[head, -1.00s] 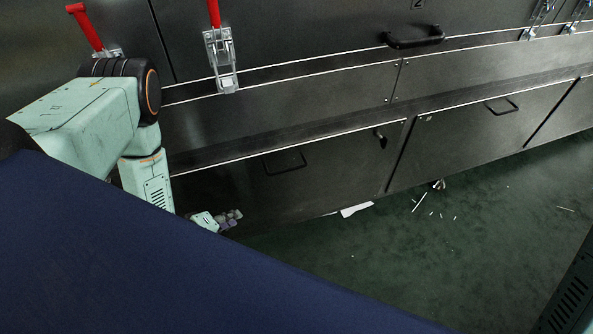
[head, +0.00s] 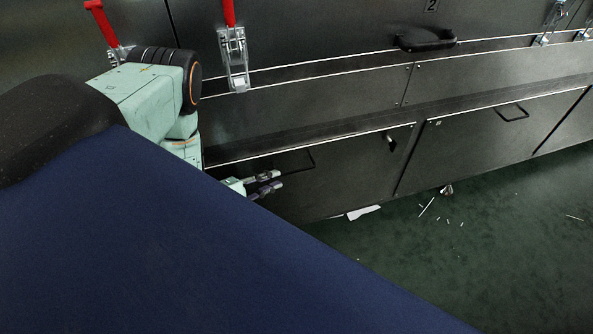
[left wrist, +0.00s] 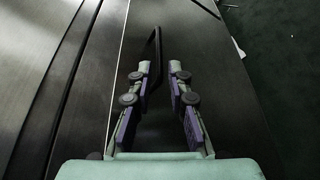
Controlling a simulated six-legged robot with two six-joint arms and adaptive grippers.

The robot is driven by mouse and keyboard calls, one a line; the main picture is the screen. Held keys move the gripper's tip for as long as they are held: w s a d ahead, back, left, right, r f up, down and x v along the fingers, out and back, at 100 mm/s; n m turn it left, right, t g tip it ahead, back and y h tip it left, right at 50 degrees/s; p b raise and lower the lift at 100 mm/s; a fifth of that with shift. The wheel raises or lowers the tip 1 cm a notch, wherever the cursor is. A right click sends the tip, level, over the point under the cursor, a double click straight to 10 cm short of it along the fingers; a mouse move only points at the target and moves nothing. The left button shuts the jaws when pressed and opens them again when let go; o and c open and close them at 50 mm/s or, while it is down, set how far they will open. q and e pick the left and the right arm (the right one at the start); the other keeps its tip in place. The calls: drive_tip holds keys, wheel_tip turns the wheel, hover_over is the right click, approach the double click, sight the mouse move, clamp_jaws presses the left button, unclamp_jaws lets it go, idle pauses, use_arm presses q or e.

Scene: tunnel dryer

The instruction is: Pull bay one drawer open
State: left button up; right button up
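A black lower drawer front (head: 345,175) is shut at the left of the head view; no bay number is readable on it. Its black loop handle (head: 312,160) is partly hidden behind my left gripper (head: 277,180). In the left wrist view the handle (left wrist: 157,45) stands out from the drawer front (left wrist: 195,30). My left gripper (left wrist: 160,70) is open there, with the handle between its fingers, close to the left finger. I cannot tell whether they touch. My right gripper is in neither view.
A second lower drawer (head: 500,130) with a loop handle (head: 513,113) is to the right. Above are red-handled latches (head: 235,60) and a thick black handle (head: 427,39) under a "2" label.

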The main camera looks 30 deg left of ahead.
sight(294, 171)
use_arm(q)
drive_tip(key=shift+n, duration=0.3)
drive_tip(key=b+x, duration=0.2)
drive_tip(key=x, duration=0.5)
drive_tip(key=shift+a, duration=0.1)
drive_tip(key=shift+w+d, duration=0.2)
drive_tip(key=shift+w, duration=0.2)
clamp_jaws()
